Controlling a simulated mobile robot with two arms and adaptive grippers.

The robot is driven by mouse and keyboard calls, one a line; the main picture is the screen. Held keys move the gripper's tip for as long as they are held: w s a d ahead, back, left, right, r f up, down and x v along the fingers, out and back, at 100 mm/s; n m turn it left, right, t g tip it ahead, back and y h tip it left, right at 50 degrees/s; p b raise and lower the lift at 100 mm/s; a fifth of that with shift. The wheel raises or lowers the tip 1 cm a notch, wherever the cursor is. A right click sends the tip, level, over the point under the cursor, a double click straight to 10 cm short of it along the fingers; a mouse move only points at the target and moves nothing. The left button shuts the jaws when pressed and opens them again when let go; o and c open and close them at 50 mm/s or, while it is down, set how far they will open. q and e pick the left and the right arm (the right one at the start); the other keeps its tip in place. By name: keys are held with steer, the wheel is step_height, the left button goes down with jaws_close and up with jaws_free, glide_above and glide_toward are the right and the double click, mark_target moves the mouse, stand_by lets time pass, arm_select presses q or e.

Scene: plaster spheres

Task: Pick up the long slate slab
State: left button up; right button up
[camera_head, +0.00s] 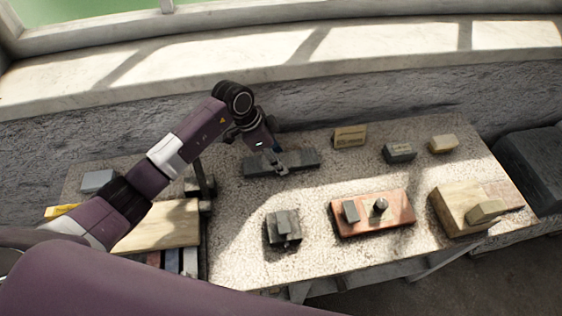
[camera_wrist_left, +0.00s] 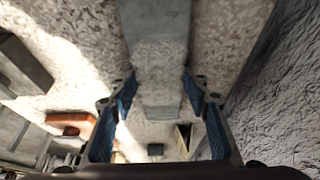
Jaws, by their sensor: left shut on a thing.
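The long slate slab (camera_head: 302,160) is a dark grey bar near the back of the speckled stone table, left of its middle. My left gripper (camera_head: 281,168) comes down over the slab's middle and is shut on it. In the left wrist view the slab (camera_wrist_left: 155,25) runs away between the two blue-padded fingers of my gripper (camera_wrist_left: 160,92). Whether the slab touches the table cannot be told. My right gripper is not in view.
A tan block (camera_head: 350,136), a dark grey block (camera_head: 399,152) and a small yellowish block (camera_head: 443,144) stand at the back right. In front are a dark block (camera_head: 283,228), a reddish board (camera_head: 392,221) and a wooden block (camera_head: 456,212). A rough wall rises behind.

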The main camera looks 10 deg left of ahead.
arm_select(q)
jaws_close()
steer(key=shift+w+r, duration=0.1)
steer(key=shift+r, duration=0.1)
steer(key=shift+r, duration=0.1)
